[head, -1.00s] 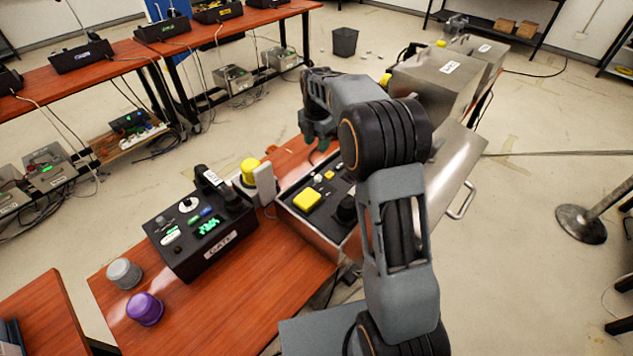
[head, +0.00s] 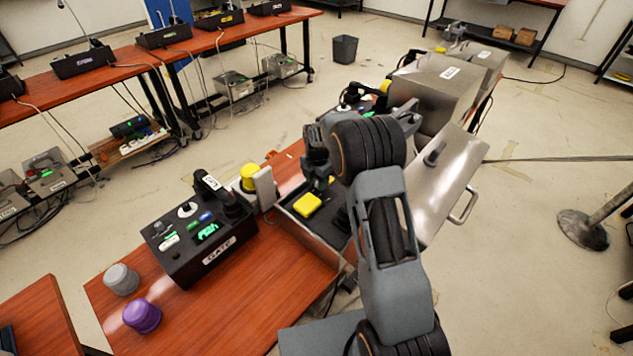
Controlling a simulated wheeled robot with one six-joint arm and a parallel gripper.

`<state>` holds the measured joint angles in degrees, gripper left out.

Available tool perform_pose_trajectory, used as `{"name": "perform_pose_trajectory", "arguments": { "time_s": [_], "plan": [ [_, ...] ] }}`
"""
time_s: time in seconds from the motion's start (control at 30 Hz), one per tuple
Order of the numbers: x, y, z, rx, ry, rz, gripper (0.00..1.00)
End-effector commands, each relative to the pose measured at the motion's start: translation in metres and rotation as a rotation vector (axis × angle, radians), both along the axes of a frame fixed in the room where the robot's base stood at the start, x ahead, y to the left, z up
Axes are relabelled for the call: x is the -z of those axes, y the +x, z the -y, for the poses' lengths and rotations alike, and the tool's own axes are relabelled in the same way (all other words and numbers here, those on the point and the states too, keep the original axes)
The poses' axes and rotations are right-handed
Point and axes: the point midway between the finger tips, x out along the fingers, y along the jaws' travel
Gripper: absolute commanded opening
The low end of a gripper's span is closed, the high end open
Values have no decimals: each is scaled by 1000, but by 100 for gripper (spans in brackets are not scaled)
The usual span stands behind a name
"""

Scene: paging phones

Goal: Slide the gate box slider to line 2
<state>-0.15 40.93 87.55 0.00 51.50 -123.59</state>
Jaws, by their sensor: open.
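The gate box (head: 219,252) is a black box with a white GATE label on its front. It stands on the orange-red table left of centre, with a green display, small coloured buttons and a white knob on top. I cannot clearly make out its slider or line marks. A black handset-like part (head: 214,187) with a white tag lies along its back right. My gripper (head: 318,184) is open and points down over the open metal case, to the right of and apart from the gate box. My arm hides part of the case.
The open metal case (head: 312,240) holds a yellow block (head: 307,205); its lid (head: 440,190) leans open to the right. A yellow-topped button (head: 249,172) stands behind the gate box. Grey (head: 121,279) and purple (head: 142,316) knobs stand at the table's left. The table front is clear.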

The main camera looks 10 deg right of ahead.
Motion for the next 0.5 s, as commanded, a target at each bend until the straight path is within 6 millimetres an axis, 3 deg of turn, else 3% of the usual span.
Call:
{"name": "perform_pose_trajectory", "arguments": {
  "time_s": [0.4,0.5],
  "plan": [
    [7,0,0,0,0,0,45],
    [7,0,0,0,0,0,37]
  ]
}}
